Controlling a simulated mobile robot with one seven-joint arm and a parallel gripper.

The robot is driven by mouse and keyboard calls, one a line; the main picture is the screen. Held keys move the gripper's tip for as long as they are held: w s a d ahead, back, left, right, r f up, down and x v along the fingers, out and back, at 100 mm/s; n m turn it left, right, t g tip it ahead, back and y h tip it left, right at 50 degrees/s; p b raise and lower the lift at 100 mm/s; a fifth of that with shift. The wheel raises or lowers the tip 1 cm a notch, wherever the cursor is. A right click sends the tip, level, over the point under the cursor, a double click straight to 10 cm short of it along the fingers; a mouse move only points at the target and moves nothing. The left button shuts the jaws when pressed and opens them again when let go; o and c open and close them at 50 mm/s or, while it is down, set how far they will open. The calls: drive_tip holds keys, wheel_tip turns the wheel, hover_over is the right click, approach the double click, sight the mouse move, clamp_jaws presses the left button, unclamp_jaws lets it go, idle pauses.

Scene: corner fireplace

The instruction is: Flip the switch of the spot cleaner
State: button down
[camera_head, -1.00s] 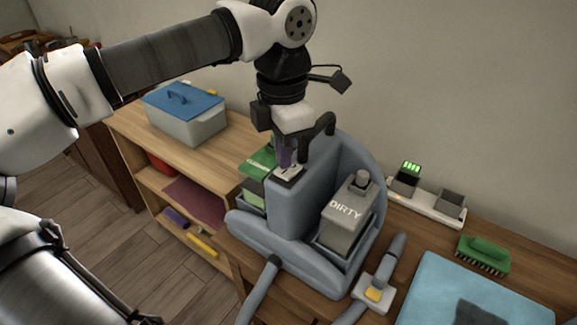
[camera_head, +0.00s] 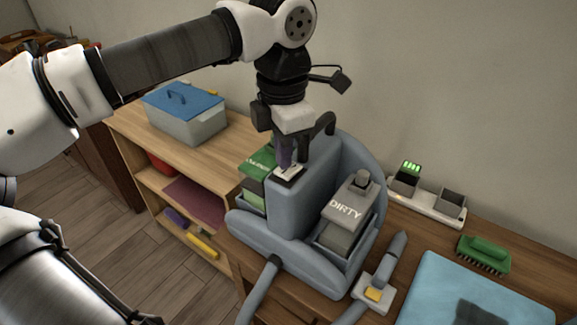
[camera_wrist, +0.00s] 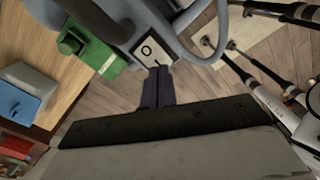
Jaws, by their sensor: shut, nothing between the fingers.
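The spot cleaner (camera_head: 303,207) is a blue-grey machine on the wooden surface, with a grey tank marked DIRTY on its right and a green-topped tank (camera_head: 257,166) on its left. Its switch (camera_head: 288,172) sits on a dark plate on top of the body. In the wrist view the switch plate (camera_wrist: 147,50) shows a white face with a round mark. My gripper (camera_head: 284,160) points down at the switch, its dark purple fingers shut and empty. In the wrist view the fingertips (camera_wrist: 158,70) are at the plate's near edge; I cannot tell whether they touch it.
A grey box with a blue lid (camera_head: 187,113) stands on the shelf at left. A charger with a green-lit battery (camera_head: 408,178), a green brush (camera_head: 484,254) and a blue cloth (camera_head: 440,290) lie at right. The cleaner's hose and nozzle (camera_head: 375,291) are in front.

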sight(284, 172)
drive_tip(key=shift+f+b, duration=0.75)
drive_tip(key=shift+f, duration=0.15)
drive_tip(key=shift+r, duration=0.15)
drive_tip(key=shift+r+p, duration=2.6)
drive_tip(key=shift+r, duration=0.85)
